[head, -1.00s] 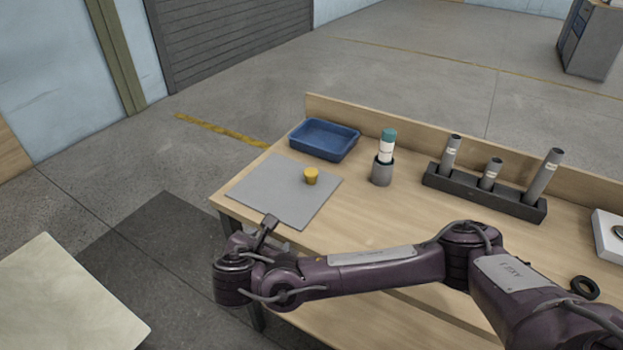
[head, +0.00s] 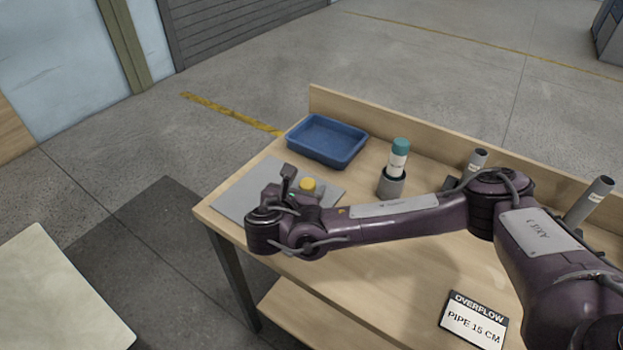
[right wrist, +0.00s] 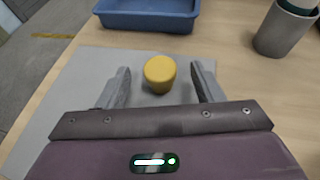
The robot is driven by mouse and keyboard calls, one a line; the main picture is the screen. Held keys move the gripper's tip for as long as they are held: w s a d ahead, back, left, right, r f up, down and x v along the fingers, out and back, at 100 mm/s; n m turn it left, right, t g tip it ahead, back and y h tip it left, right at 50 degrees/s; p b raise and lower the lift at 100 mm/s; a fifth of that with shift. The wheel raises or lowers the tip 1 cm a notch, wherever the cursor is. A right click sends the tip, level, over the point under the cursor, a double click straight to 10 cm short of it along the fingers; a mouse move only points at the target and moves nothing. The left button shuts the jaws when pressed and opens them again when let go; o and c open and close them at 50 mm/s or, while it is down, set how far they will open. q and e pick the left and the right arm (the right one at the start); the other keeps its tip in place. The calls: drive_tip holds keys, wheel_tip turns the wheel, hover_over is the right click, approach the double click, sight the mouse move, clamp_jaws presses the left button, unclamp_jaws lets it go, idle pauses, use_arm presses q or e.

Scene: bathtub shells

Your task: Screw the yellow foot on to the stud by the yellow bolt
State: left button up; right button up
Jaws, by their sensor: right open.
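The yellow foot (head: 308,184) stands on the grey mat (head: 232,190) on the workbench. It also shows in the right wrist view (right wrist: 160,73), ahead of and between the two fingers. My right gripper (head: 290,178) is open and low over the mat, close to the foot, with nothing held. Its spread fingers show in the right wrist view (right wrist: 160,88). In the head view my arm hides part of the foot and mat. My left gripper is not in view. The stud and the yellow bolt are not in view.
A blue tray (head: 327,141) lies behind the mat. A grey cup holding a white tube with a teal cap (head: 399,150) stands to its right. Grey pipes (head: 588,200) stand further right, partly behind my arm. An overflow pipe sign (head: 473,318) is near the front.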

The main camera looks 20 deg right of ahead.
sight(307, 185)
drive_tip(key=shift+w+d, duration=0.2)
drive_tip(key=p+x, duration=0.1)
drive_tip(key=x, duration=0.3)
drive_tip(key=shift+w+d+f, duration=0.1)
drive_tip(key=shift+w+f, duration=0.05)
drive_tip(key=shift+f, duration=0.2)
drive_tip(key=shift+w+d+f, duration=0.1)
drive_tip(key=shift+w+d, duration=0.05)
drive_tip(key=shift+w, duration=0.05)
drive_tip(key=shift+c, duration=0.4)
drive_tip(key=c, duration=0.5)
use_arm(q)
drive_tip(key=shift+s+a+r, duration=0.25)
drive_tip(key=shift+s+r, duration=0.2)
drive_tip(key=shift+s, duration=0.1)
use_arm(e)
drive_tip(key=c, duration=0.5)
